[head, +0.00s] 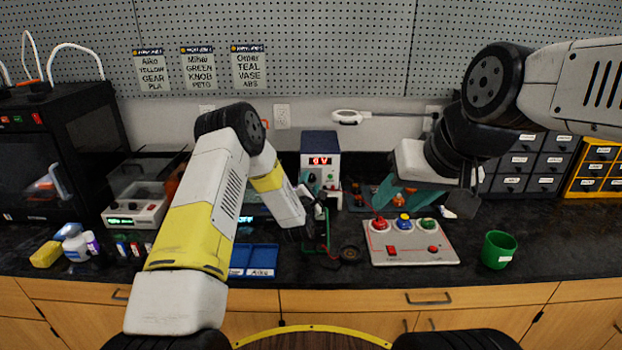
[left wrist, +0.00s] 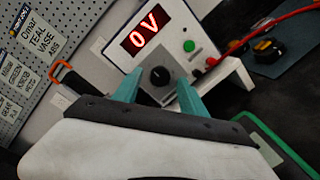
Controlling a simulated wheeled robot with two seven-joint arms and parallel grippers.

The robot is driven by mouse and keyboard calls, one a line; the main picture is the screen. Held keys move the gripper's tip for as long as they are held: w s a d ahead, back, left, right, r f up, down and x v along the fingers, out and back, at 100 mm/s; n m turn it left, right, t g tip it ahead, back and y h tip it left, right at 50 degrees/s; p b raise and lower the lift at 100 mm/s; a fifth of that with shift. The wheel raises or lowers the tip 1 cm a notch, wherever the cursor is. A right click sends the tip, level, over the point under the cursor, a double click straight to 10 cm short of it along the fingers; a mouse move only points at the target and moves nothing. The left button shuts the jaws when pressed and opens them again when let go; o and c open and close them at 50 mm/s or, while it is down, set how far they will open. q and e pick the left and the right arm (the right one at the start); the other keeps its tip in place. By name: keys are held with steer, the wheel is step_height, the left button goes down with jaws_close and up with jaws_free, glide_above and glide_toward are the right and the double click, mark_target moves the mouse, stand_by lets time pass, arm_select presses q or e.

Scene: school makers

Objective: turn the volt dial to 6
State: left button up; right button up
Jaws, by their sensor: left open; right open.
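The power supply (head: 320,145) is a grey-white box with a dark top at the back of the counter. Its red display (left wrist: 144,31) reads 0 V. The black volt dial (left wrist: 160,76) is on its front face, below the display and left of a green button (left wrist: 189,46). My left gripper (left wrist: 158,92) is open, with its teal fingers on either side of the dial in the left wrist view; contact cannot be told. In the head view my left gripper (head: 318,206) is in front of the supply, hiding part of it. My right gripper (head: 392,190) appears open above the button panel.
The button panel (head: 414,252) with red, blue and green buttons lies to the right, near a green cup (head: 498,249). A red cable (left wrist: 268,27) leaves the supply's right side.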

arm_select(q)
steer(key=shift+w, duration=0.45)
jaws_close()
